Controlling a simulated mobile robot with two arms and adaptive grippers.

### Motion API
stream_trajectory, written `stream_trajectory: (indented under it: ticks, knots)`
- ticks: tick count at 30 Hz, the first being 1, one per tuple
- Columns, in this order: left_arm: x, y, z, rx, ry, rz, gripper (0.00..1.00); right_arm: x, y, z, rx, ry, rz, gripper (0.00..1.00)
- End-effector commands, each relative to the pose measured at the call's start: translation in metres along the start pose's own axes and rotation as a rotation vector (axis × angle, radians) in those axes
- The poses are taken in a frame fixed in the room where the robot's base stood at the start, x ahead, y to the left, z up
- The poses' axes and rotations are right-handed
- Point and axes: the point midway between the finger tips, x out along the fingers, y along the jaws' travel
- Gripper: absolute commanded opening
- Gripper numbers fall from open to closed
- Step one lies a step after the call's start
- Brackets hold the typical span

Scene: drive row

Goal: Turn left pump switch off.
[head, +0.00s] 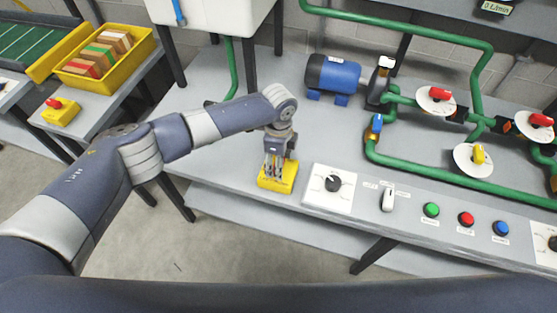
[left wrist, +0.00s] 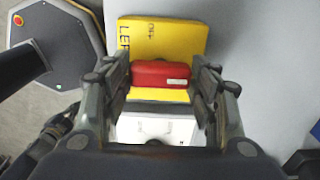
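A yellow switch box (head: 290,176) sits at the front left edge of the grey bench. In the left wrist view the yellow plate (left wrist: 160,38) carries black lettering, partly hidden, that starts like "LE". A red switch handle (left wrist: 161,74) lies across it, with a white part below it. My left gripper (head: 274,172) is right over the yellow box, pointing down. In the left wrist view its two fingers (left wrist: 161,90) stand apart, one at each end of the red handle; I cannot tell whether they touch it. My right gripper is not in view.
To the right are a white dial plate (head: 318,189), a small white lever (head: 388,199) and several coloured buttons. A blue pump motor (head: 333,75) and green pipes with valves stand behind. At the left are a yellow tray (head: 145,47) and a red emergency button (head: 54,103).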

Motion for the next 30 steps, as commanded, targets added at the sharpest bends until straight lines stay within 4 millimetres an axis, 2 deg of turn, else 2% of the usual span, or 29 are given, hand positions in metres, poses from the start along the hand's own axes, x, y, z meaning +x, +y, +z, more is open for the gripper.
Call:
stream_trajectory:
  ticks: [8,14,30]
  knots:
    - [0.000,0.000,0.000,-0.014,0.000,0.000,0.31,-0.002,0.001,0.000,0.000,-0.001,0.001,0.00]
    - [-0.001,0.001,0.000,-0.090,0.001,0.001,0.31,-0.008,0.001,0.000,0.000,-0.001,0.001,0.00]
    - [-0.002,0.001,-0.001,-0.558,0.002,0.004,0.31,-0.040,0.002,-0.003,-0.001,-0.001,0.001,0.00]
